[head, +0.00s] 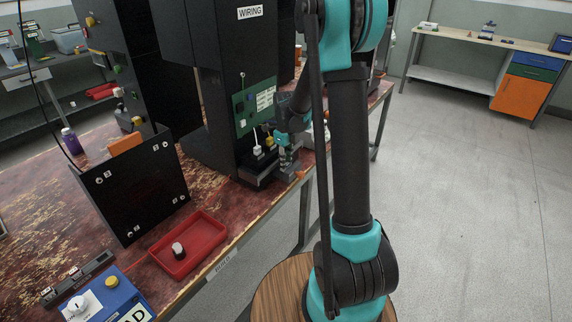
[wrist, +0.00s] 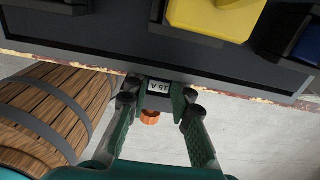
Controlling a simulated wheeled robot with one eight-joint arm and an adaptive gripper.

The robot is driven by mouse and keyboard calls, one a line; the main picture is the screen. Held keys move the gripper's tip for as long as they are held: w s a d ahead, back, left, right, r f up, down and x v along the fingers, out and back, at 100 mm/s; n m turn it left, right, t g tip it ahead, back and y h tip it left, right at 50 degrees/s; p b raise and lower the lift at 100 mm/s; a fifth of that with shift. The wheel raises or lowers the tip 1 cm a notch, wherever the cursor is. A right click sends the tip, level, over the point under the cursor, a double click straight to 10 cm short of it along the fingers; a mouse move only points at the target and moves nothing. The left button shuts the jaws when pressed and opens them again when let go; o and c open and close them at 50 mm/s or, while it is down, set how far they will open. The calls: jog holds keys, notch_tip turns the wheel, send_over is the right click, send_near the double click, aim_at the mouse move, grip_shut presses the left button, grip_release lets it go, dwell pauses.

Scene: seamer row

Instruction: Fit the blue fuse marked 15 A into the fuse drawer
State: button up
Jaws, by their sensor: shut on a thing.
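In the wrist view, my gripper (wrist: 158,97) has its two fingers around a small dark piece with a white "15 A" label (wrist: 159,87), beside the edge of a dark ledge. An orange knob (wrist: 150,118) shows just below the label. I cannot tell whether this piece is the fuse or the drawer. A blue block (wrist: 308,45) is partly in view at the right edge, with no marking visible. In the head view, my gripper (head: 287,158) is low beside the black cabinet, and an orange bit (head: 301,174) shows by it. The drawer's opening is not clearly visible.
A large yellow block (wrist: 215,14) stands close above my fingers. The tall black cabinet (head: 222,130) bears a green board (head: 254,106); white and yellow plugs sit below it. A red tray (head: 188,245) lies on the worn bench. A wooden barrel (wrist: 50,110) stands at left.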

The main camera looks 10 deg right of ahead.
jog(key=shift+f, duration=0.2)
jog(key=o, duration=0.9)
jog(key=shift+f, duration=0.15)
notch_tip(320, 180, up, 11)
jog(key=s+d+f+n+t, duration=0.1)
jog(key=s+f+n, duration=0.1)
jog(key=s+n, duration=0.6)
jog(key=s+d+f+n+t, duration=0.1)
jog(key=s+f+n, duration=0.2)
jog(key=s+n, duration=0.5)
jog(key=s+d+f+n+t, duration=0.2)
jog(key=s+n, duration=0.7)
jog(key=n, duration=0.2)
jog(key=shift+f, duration=0.2)
